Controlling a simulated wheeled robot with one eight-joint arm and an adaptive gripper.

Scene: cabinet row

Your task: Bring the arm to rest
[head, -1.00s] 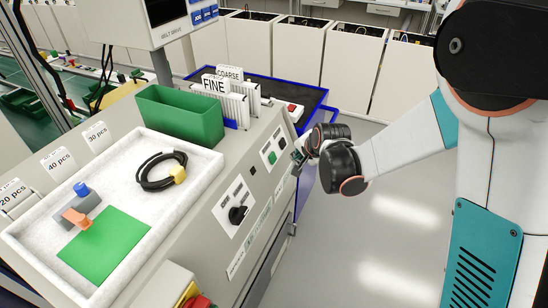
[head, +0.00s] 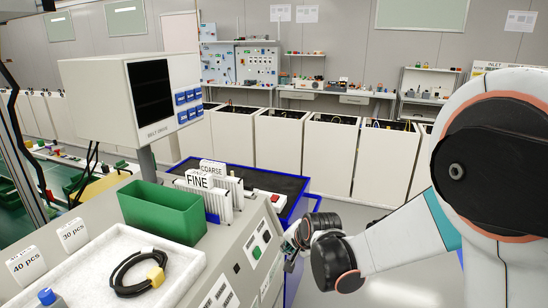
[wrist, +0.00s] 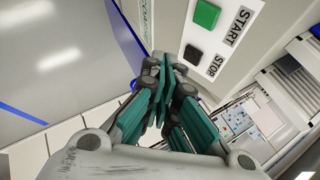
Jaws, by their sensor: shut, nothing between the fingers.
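My gripper (wrist: 163,85) is shut and empty in the wrist view, its teal fingers together. It is close to the grey machine front that carries a green START button (wrist: 207,14) and a black STOP button (wrist: 193,55). In the head view my arm reaches in from the right, and my gripper (head: 291,240) is small and partly hidden beside the same panel, just right of the green button (head: 256,252). Whether it touches the panel cannot be told.
The machine top holds a green bin (head: 160,212), FINE and COARSE cards, and a white tray (head: 200,262) with a black cable coil (head: 132,272). A blue-edged dark table (head: 262,184) stands behind. White cabinets (head: 330,150) line the back. The floor to the right is open.

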